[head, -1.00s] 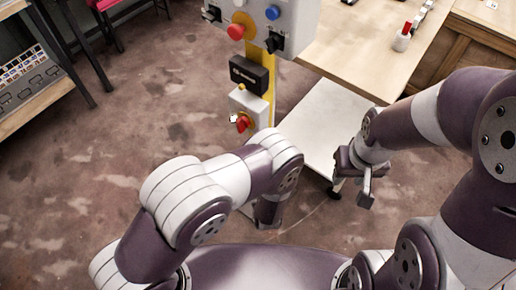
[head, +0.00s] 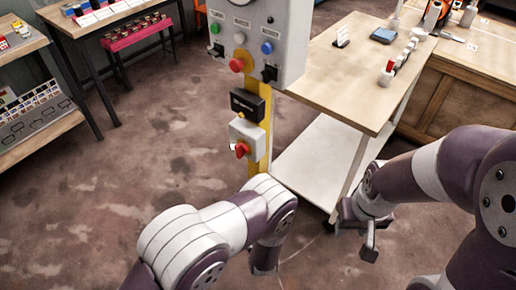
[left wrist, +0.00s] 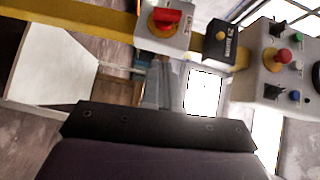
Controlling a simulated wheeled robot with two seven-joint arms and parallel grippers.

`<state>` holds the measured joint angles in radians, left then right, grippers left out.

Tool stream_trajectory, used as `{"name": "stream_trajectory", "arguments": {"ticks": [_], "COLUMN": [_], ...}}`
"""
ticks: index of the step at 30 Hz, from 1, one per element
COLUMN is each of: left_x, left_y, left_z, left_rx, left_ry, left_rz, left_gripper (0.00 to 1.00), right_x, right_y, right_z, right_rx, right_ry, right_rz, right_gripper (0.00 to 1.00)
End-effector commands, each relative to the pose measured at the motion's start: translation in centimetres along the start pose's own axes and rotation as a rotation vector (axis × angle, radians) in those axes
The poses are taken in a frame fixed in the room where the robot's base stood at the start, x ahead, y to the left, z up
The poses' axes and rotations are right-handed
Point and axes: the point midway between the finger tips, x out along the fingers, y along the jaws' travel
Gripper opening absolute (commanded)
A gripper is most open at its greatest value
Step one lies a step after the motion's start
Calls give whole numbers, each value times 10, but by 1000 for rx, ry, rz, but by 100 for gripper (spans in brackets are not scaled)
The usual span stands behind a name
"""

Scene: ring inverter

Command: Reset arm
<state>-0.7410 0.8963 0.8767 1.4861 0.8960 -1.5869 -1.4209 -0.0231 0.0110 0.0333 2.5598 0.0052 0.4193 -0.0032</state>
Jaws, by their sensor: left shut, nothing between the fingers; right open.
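My right gripper (head: 354,239) is open and empty, low on the right in the head view, in front of the white lower shelf. My left arm bends down in the lower middle of the head view, and its fingertips are hidden there. In the left wrist view my left gripper (left wrist: 168,85) is shut and empty, below the red rotary switch on its white box (left wrist: 165,18). That switch box (head: 247,140) sits low on a yellow post in the head view. Above it are a black box (head: 249,104) and a grey control panel (head: 262,30) with coloured buttons.
A wooden table (head: 345,80) with small items stands right of the post, with a white shelf (head: 318,165) under it. A wooden cabinet (head: 465,95) is at the far right. Shelves (head: 35,130) stand at the left. The floor left of the post is clear.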

Motion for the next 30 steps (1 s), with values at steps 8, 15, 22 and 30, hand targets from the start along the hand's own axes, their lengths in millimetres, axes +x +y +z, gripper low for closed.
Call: {"name": "stream_trajectory", "arguments": {"ticks": [8, 15, 22, 30], "left_x": [-5, -100, -175, -160], "left_y": [34, 44, -146, -248], "left_z": [1, 6, 104, 156], "left_rx": [-178, -709, -878, -1103], "left_ry": [-10, -419, -973, -968], "left_rz": [166, 1118, 1338, 1137], "left_gripper": [0, 0, 0, 0], "right_x": [0, -29, -72, -97], "right_y": [0, 0, 0, 0], "right_z": [0, -3, -9, -11], "right_rx": [0, 0, 0, 0], "right_ry": [0, 0, 0, 0], "right_rz": [0, 0, 0, 0], "right_gripper": [43, 43, 43, 43]}}
